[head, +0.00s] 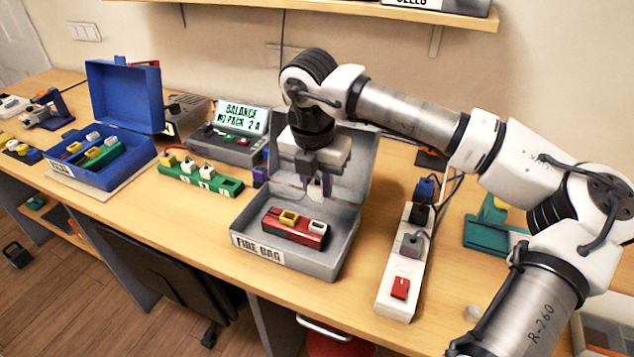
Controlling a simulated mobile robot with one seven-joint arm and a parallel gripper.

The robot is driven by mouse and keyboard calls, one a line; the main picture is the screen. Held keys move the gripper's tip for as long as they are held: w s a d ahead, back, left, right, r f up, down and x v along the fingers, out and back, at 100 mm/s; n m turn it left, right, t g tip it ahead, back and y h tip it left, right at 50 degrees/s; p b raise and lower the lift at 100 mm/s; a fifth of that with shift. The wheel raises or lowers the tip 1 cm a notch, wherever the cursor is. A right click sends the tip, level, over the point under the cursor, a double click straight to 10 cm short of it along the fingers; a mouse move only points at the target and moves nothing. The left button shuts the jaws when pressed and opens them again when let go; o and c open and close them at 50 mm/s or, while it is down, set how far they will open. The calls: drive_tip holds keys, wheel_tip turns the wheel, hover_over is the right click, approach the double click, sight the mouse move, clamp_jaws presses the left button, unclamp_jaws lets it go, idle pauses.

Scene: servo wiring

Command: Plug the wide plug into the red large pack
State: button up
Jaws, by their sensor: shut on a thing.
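The red large pack (302,228) lies in the open grey case labelled FIRE BAG (345,240). It has a yellow-rimmed socket on its left part and a pale socket on its right part. My gripper (316,187) hangs over the case, pointing down above the pack and apart from it. It is shut on the wide plug, which is small and mostly hidden between the fingers. Its shape and tilt cannot be made out.
The case's raised lid (358,160) stands close behind my gripper. A white power strip (394,290) with plugs is to the right. A green strip (222,185), a tester with a display (242,118) and an open blue case (130,170) are to the left. A shelf hangs above.

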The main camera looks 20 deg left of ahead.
sight(317, 196)
drive_tip(key=shift+f+b, duration=2.75)
drive_tip(key=shift+f, duration=0.2)
drive_tip(key=shift+b, duration=0.95)
drive_tip(key=shift+f+b, duration=1.3)
drive_tip(key=shift+f, duration=0.05)
drive_tip(key=o, duration=1)
drive_tip(key=shift+r, duration=0.1)
drive_tip(key=r, duration=0.4)
drive_tip(key=s+r, duration=0.1)
drive_tip(key=r, duration=0.4)
drive_tip(key=r+b, duration=0.1)
drive_tip(key=r, duration=0.3)
drive_tip(key=shift+s+r, duration=0.35)
drive_tip(key=shift+f, duration=0.1)
